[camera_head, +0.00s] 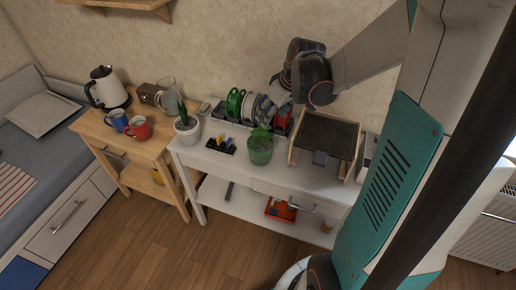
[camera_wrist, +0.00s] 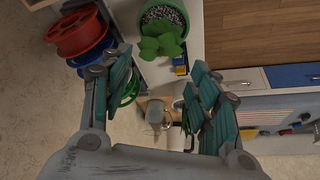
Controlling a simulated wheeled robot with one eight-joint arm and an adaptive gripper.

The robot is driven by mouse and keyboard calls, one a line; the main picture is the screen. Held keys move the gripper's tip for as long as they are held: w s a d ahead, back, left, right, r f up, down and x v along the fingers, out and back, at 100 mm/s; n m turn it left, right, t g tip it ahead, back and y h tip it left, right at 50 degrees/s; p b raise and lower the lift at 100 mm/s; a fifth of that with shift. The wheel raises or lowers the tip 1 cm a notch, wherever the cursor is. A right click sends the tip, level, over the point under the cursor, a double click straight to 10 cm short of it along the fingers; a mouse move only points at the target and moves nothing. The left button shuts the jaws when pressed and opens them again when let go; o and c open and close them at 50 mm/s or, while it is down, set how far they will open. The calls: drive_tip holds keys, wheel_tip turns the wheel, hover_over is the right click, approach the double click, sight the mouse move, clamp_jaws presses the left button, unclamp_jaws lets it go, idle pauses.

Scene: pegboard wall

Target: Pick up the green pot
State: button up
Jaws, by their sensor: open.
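The green pot (camera_head: 260,155) holds a small leafy plant and stands upright on the white table (camera_head: 215,165), near its front edge. It also shows in the wrist view (camera_wrist: 181,14) at the top, with its green rim, speckled soil and leaves. My gripper (camera_head: 277,103) is above and behind the pot in the head view, close to the spools. In the wrist view my gripper (camera_wrist: 163,88) has its two teal fingers wide apart with nothing held. The pot lies beyond the fingertips and apart from them.
Colored spools (camera_head: 243,104) stand behind the pot, close to my gripper. A dark-topped wooden box (camera_head: 327,134) is right of it. A small black tray (camera_head: 220,146) and a white-potted plant (camera_head: 187,132) are left. A wooden cart (camera_head: 112,137) holds mugs and a kettle.

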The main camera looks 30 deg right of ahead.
sight(262, 129)
drive_tip(key=b+x, duration=0.5)
drive_tip(key=x, duration=0.8)
drive_tip(key=shift+a+f, duration=0.1)
drive_tip(key=shift+f, duration=0.05)
clamp_jaws()
